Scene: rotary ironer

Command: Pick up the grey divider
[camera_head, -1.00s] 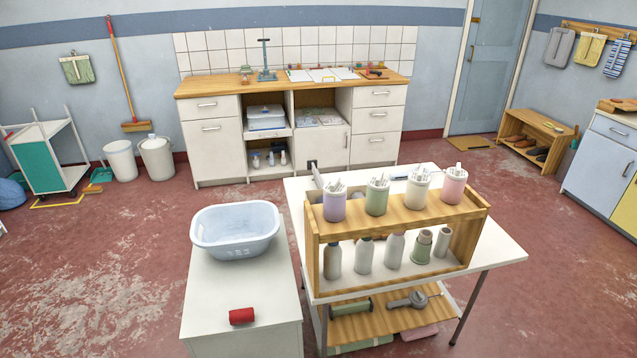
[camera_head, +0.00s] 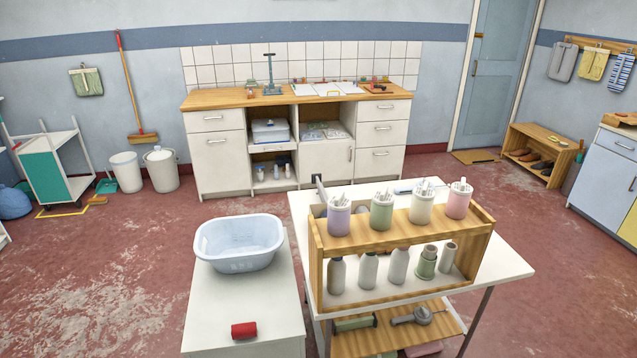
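A thin grey upright plate (camera_head: 320,188) stands at the back left of the white table (camera_head: 510,262). It may be the grey divider, but it is small and partly hidden behind the wooden rack (camera_head: 400,232), so I cannot tell for sure. The rack carries several pastel cups, with the purple cup (camera_head: 339,216) at its left end, and bottles and a green spool on its lower level. Neither of my grippers is in view.
A pale blue basin (camera_head: 240,245) and a red roll (camera_head: 244,330) sit on a white cabinet (camera_head: 215,310) left of the table. A long counter (camera_head: 225,100) stands along the back wall. Red floor (camera_head: 100,270) is open at the left and right.

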